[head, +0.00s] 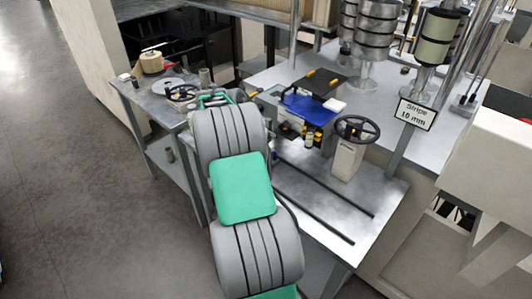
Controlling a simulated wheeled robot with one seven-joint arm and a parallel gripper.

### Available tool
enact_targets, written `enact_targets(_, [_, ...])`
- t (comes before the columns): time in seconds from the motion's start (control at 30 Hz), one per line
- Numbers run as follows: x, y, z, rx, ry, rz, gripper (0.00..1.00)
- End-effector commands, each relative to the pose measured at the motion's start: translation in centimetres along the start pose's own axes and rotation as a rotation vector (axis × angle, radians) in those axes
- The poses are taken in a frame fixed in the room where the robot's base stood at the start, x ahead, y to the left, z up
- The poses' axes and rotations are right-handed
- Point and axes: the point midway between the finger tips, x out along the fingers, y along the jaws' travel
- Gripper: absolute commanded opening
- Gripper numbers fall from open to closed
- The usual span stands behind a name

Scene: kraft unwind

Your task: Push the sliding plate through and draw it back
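A device with a dark flat plate (320,83) and a bright blue plate (308,108) stands on the metal table, right of my arm. Yellow and black small parts sit along its front and edges. I cannot tell for sure which part is the sliding plate. My grey arm with green panels rises from the bottom centre and covers the area left of the device. Its far end reaches the gap between the side table and the device. My gripper's fingers are hidden behind the arm, so their opening and any contact do not show.
A black handwheel (357,129) on a pale post stands right of the device. Two dark rails (325,188) run along the metal table (375,190). A side table (140,97) at left holds a tan roll (151,62). A "Stripe 16 mm" sign (416,114) stands right. Open floor lies left.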

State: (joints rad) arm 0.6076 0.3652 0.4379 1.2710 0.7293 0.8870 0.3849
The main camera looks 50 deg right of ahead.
Motion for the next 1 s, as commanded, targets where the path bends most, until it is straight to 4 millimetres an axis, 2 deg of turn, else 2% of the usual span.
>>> enact_targets(0.4, [-0.02,0.02,-0.11,0.001,0.002,-0.001,0.00])
enact_targets(0.43, [-0.02,0.03,-0.11,0.001,0.002,-0.001,0.15])
enact_targets(0.67, [0.03,0.07,-0.11,0.001,0.001,0.000,0.34])
enact_targets(0.9, [0.01,0.09,-0.11,0.002,0.000,0.001,0.34])
enact_targets(1.0, [-0.79,0.03,-0.16,0.002,0.002,-0.001,0.34])
